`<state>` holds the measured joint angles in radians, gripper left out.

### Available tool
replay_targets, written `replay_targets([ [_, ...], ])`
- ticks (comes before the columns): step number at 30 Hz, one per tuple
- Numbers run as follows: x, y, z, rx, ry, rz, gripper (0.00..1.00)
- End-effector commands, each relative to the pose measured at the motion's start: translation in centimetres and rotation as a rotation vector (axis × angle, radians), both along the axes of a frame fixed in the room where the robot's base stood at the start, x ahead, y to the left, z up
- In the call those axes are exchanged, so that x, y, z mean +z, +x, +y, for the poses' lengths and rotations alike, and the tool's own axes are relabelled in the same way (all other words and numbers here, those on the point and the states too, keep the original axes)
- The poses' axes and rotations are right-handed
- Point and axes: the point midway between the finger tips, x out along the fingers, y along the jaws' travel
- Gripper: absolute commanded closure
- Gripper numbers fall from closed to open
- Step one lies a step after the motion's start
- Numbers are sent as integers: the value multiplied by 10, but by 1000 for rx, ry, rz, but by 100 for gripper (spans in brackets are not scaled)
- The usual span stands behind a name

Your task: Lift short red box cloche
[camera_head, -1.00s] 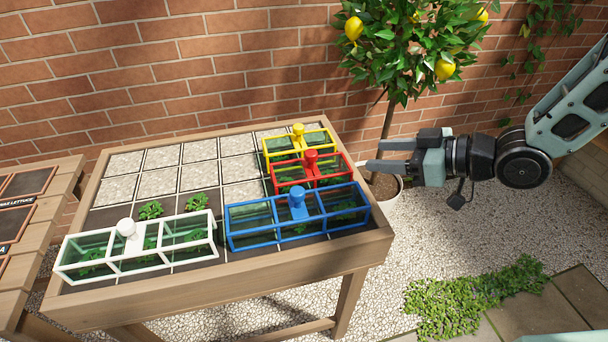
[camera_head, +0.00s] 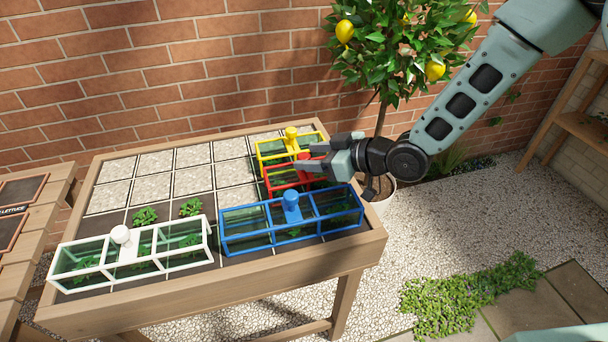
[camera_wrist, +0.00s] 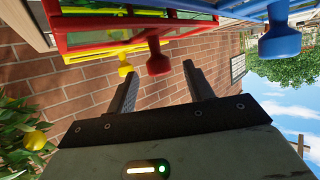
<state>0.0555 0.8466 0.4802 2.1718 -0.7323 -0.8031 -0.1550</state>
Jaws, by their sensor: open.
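The short red box cloche (camera_head: 272,181) stands on the planting table between the yellow and blue cloches. Its red knob (camera_head: 304,157) is near my gripper (camera_head: 303,157), which reaches in from the right and hides part of the cloche. In the wrist view the red cloche (camera_wrist: 63,49) is at the upper left, with its knob (camera_wrist: 158,62) ahead of the gap between the fingers. My gripper also shows in the wrist view (camera_wrist: 160,80), its two fingers apart with nothing held between them.
The yellow cloche (camera_head: 262,149) is just behind the red one, and the blue cloche (camera_head: 240,244) just in front. A white cloche (camera_head: 100,279) stands at the front left of the table (camera_head: 200,284). A potted lemon tree (camera_head: 395,50) stands behind my arm.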

Motion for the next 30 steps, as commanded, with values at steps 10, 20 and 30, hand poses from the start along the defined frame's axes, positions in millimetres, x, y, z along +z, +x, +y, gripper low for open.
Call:
replay_targets([
  [10, -4, 4, 8, 0, 0, -1, 48],
  [20, -3, 4, 8, 0, 0, -1, 100],
  [30, 21, 4, 8, 1, 1, -6, 100],
])
